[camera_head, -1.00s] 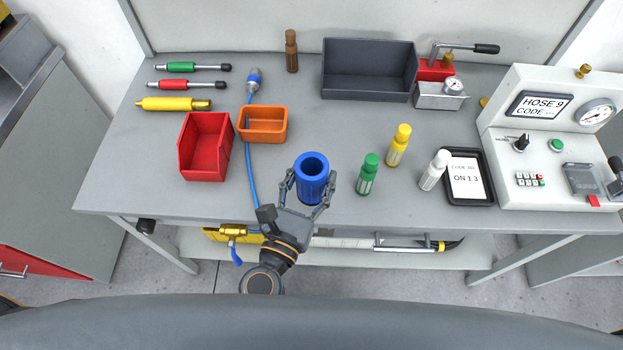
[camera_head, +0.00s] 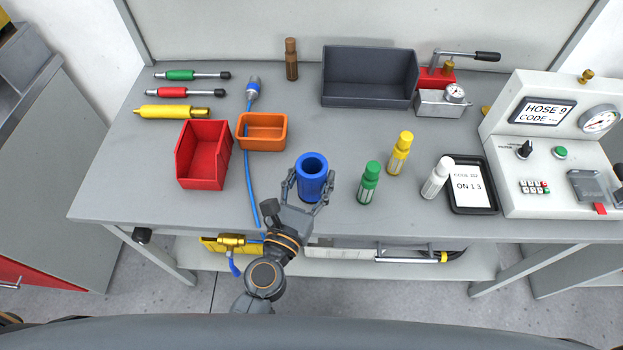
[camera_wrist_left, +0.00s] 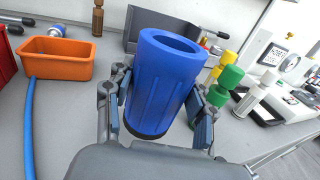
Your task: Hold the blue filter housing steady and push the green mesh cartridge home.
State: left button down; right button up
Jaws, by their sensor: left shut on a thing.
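The blue filter housing (camera_head: 311,180) stands upright near the bench's front edge, its round open mouth facing up. My left gripper (camera_head: 310,193) is shut on it, one finger on each side. In the left wrist view the housing (camera_wrist_left: 160,85) fills the middle, between the two fingers (camera_wrist_left: 160,112). A green capped cylinder (camera_head: 369,183) stands upright to the right of the housing, apart from it, with a pale label band. I cannot tell whether it is the mesh cartridge. My right gripper is not in view.
An orange bin (camera_head: 262,145), a red bin (camera_head: 180,158) and a blue hose (camera_head: 250,185) lie left. A grey tray (camera_head: 370,95) is behind; open bench lies between.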

aim_at(312, 171)
pick_arm(q)
jog(key=shift+w+a+f+b, duration=0.1)
jog(key=shift+w+f+b, duration=0.75)
jog(key=shift+w+f, duration=0.5)
jog(key=shift+w+f+b, duration=0.8)
jog(key=shift+w+f, duration=0.25)
jog(key=shift+w, duration=0.45)
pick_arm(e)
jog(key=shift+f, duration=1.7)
pick_arm(q)
jog(key=shift+f+b, duration=0.3)
jog(key=shift+f, duration=0.1)
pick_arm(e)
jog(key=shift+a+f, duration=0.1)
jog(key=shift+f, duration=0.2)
pick_arm(q)
jog(key=shift+s, duration=0.1)
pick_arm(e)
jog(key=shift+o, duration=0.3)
